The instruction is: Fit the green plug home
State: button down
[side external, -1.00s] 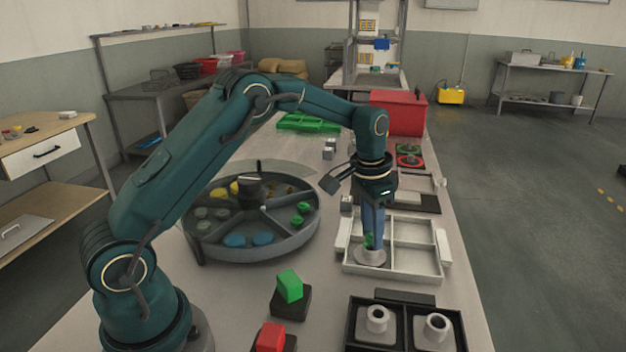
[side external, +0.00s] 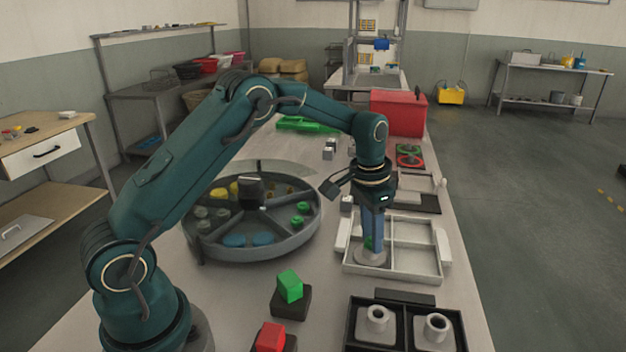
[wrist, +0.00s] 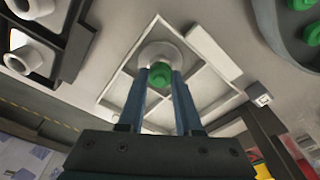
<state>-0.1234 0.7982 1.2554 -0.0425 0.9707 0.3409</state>
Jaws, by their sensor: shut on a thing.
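The green plug (wrist: 160,74) is between the fingertips of my gripper (wrist: 160,80), which is shut on it. In the side external view the plug (side external: 368,243) shows as a small green patch between the fingers of my gripper (side external: 371,245), which points straight down. A pale round socket piece (side external: 371,258) stands directly below, in the near left compartment of the white divided tray (side external: 415,271). It also shows around the plug in the wrist view (wrist: 172,50). The fingers hide how deep the plug sits, so I cannot tell whether it is in the socket.
A round sectioned tank (side external: 290,245) with green, blue, yellow and grey pieces stands left of the tray. A black holder (side external: 352,330) with two grey sockets is in front. Green (side external: 289,285) and red (side external: 270,337) blocks are nearby. The tray's right compartments are empty.

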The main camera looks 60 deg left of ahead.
aim_at(368, 241)
jog(key=shift+f, duration=0.15)
jog(key=c, duration=0.5)
grip_release()
jog(key=shift+s, duration=0.1)
jog(key=shift+s+a+r, duration=0.1)
jog(key=shift+r, duration=1.25)
jog(key=shift+s+r, duration=0.1)
jog(key=shift+r, duration=1.2)
